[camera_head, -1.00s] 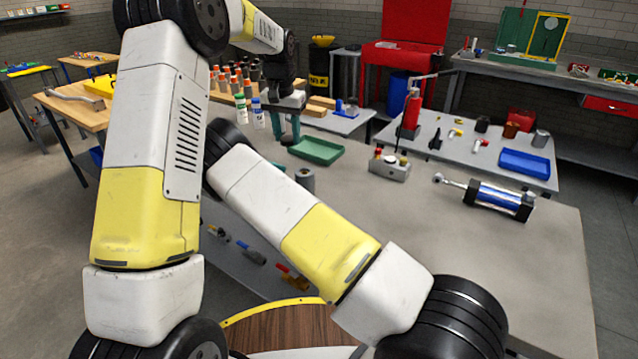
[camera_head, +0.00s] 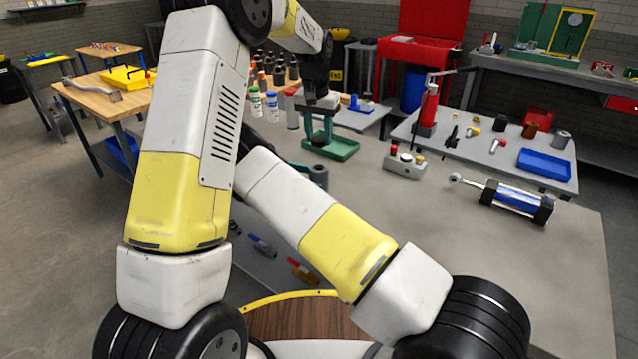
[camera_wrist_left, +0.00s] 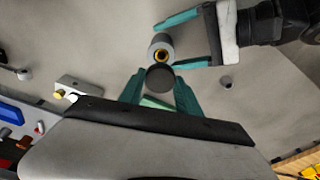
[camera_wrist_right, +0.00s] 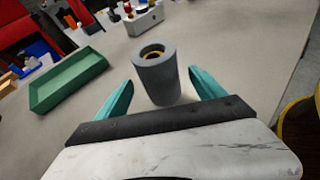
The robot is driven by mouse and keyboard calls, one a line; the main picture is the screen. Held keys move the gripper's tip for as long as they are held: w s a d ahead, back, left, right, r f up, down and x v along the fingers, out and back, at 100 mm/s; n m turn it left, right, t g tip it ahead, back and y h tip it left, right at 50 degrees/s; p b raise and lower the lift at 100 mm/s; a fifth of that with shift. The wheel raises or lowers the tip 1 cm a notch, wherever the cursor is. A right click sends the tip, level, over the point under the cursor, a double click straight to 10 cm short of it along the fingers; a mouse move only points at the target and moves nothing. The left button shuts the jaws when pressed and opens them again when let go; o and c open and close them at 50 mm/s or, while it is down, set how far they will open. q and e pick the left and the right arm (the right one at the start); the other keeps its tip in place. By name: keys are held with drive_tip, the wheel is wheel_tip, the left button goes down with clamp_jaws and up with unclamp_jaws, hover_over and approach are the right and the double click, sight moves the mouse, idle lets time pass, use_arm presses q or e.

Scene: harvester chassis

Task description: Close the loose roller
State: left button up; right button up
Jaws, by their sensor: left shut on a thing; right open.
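The loose roller (camera_wrist_right: 157,80) is a grey hollow cylinder standing upright on the table, with a yellow ring inside its open top. It also shows in the left wrist view (camera_wrist_left: 161,44). My right gripper (camera_wrist_right: 162,80) is open, its teal fingers on either side of the roller; in the head view my arm largely hides it. My left gripper (camera_head: 318,137) is shut on a dark round cap (camera_wrist_left: 159,77). The cap also shows in the head view (camera_head: 319,141), held above the table, apart from the roller and beyond it.
A grey block with a red knob (camera_head: 404,163) and a blue cylinder with a rod (camera_head: 515,197) lie to the right. Bottles (camera_head: 272,105) stand at the back left.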

sight(327, 181)
drive_tip(key=x, duration=0.6)
clamp_jaws()
idle(0.3)
